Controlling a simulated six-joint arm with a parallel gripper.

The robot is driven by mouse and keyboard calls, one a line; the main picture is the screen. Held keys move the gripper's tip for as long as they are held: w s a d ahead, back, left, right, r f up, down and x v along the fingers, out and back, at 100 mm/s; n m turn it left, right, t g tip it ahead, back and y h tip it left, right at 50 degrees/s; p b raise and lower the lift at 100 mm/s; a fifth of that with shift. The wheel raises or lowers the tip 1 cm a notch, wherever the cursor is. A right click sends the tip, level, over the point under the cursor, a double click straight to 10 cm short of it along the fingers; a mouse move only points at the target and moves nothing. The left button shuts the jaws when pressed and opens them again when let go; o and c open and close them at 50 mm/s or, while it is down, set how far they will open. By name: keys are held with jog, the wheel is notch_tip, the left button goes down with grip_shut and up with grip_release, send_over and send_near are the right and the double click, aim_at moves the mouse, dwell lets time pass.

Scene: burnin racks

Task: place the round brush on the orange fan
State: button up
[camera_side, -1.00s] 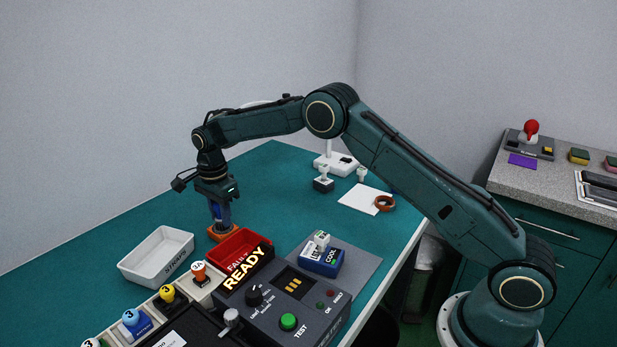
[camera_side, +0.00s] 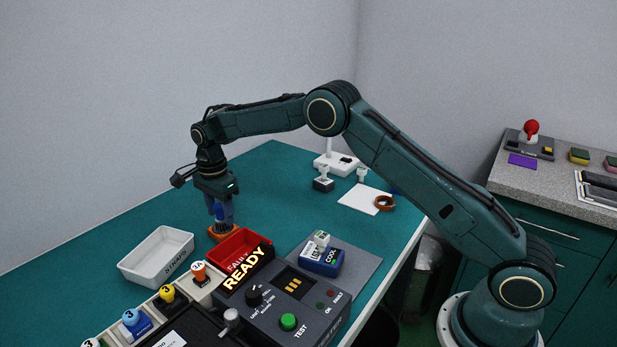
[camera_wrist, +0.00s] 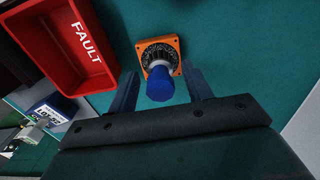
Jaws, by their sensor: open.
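The round brush has a blue handle (camera_wrist: 159,86) and a ring of dark bristles. It stands on the orange square fan (camera_wrist: 173,44), bristles against the fan's dark round middle. In the side view the blue handle (camera_side: 219,212) shows between the fingers, above the orange fan (camera_side: 214,236). My gripper (camera_wrist: 160,72) is open, with one finger on each side of the handle and visible gaps in the wrist view. The fan lies on the teal bench, and its near side is partly hidden by the red bin in the side view.
The red FAULT bin (camera_side: 230,247) is close beside the fan. A white tray (camera_side: 139,265) stands to the left. The tester panel (camera_side: 271,312) with a READY sign is in front. The teal bench behind the gripper is largely clear.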

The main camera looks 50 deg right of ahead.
aim_at(221, 206)
notch_tip(221, 206, up, 10)
jog(key=shift+r, duration=0.5)
dwell(0.6)
jog(key=s+d+r+n+t, duration=0.2)
jog(key=s+r+n, duration=0.3)
jog(key=s+r, duration=0.45)
jog(key=s+d+r+n+t, duration=0.15)
jog(key=s+r+n, duration=0.35)
jog(key=s, duration=0.7)
jog(key=s+f+n+t, duration=0.1)
jog(key=s+n, duration=0.3)
jog(key=s, duration=0.7)
jog(key=s+d+f+n+t, duration=0.1)
jog(key=s+f+n, duration=0.3)
jog(key=s, duration=0.7)
jog(key=shift+d+f, duration=0.2)
jog(key=shift+d, duration=0.05)
